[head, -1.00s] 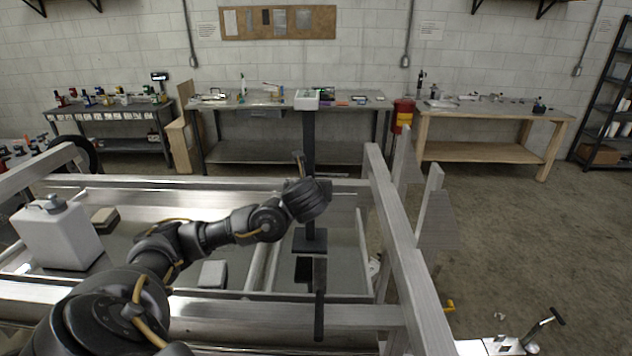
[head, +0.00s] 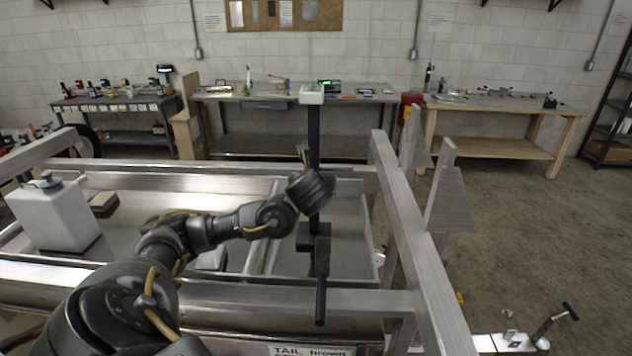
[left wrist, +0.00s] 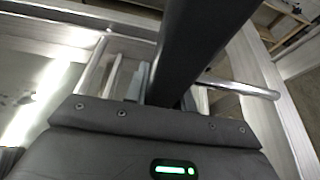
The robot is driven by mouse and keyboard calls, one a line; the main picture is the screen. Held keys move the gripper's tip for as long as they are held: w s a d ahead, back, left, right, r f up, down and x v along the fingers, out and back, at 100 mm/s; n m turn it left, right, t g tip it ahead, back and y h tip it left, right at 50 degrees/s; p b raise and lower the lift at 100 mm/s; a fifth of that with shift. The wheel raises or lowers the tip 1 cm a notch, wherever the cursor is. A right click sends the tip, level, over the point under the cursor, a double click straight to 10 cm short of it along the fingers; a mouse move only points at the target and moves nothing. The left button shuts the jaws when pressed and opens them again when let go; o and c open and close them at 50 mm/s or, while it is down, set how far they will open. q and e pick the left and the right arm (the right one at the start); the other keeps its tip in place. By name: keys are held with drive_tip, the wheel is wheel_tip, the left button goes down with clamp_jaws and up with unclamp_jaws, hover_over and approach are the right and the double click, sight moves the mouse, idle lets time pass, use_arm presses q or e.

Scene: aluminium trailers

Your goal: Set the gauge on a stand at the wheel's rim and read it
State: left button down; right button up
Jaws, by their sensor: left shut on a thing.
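A tall dark post (head: 314,135) stands upright in the head view, with a broad dark foot (head: 312,240) at its lower end. A small white box (head: 311,94) shows at its top; whether it is the gauge, I cannot tell, and no reading is legible. My left gripper (head: 305,160) is shut on the post, which also fills the upper middle of the left wrist view (left wrist: 195,50). A dark rod (head: 320,290) shows below the foot. A dark tyre (head: 90,142) is partly visible at the far left. My right gripper is not in view.
The aluminium trailer frame (head: 400,210) surrounds my arm, with rails in front and behind. A white jug (head: 55,215) stands inside it at left. Benches (head: 290,95) line the back wall. Open floor (head: 540,240) lies at right.

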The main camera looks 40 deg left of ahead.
use_arm(q)
drive_tip(key=shift+w+d, duration=0.1)
drive_tip(key=shift+w, duration=0.1)
drive_tip(key=c, duration=1.4)
unclamp_jaws()
drive_tip(key=shift+o, duration=1.2)
drive_tip(key=shift+s+d, duration=0.1)
drive_tip(key=shift+s, duration=0.05)
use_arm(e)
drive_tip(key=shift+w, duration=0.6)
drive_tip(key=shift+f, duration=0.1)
use_arm(q)
drive_tip(key=p+v, duration=0.1)
drive_tip(key=v, duration=1.1)
drive_tip(key=shift+p, duration=0.3)
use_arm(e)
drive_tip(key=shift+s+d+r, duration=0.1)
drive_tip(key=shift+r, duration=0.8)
